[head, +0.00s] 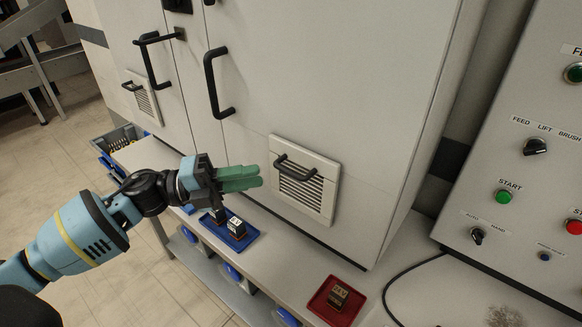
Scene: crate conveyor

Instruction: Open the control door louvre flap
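The louvre flap (305,187) is a cream square panel with slats and a black handle (296,168) near its top. It sits low on the right cabinet door (330,70) and looks closed. My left gripper (259,176), with green fingers, is just left of the flap, in front of the door. Its fingers point right toward the handle, and a small gap shows between them and the handle. The fingers overlap in this view, so their opening cannot be told. My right gripper is not in view.
A second louvred flap (142,97) is on the left door. A blue tray (236,239) and a red tray (332,303) with small parts stand on the ledge below. A control panel (520,90) with knobs and buttons is at the right.

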